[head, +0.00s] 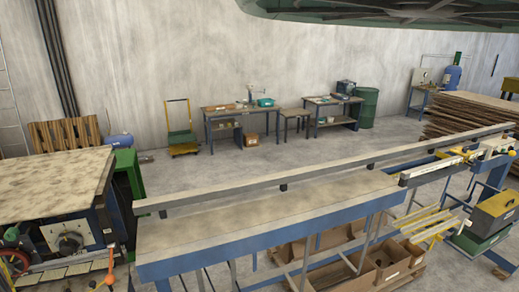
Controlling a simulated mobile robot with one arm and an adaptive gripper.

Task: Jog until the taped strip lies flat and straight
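I cannot make out a taped strip in the head view. A long workbench (190,238) with a pale worn top and blue edge crosses the foreground. A long straight rail (330,165) runs along its far side. At the right end of the bench, yellow and metal machine fittings (455,160) sit on the rail line; they are too small to tell their state. At the left stands a machine (70,240) with a dial, a red wheel and a flat worn top (50,185). My gripper is not in view.
Cardboard boxes (330,272) lie under the bench. A stack of brown sheets (465,115) stands at the right. Behind are a yellow and green cart (180,138), blue work tables (240,109) and a green drum (367,107). Open floor lies between them and the rail.

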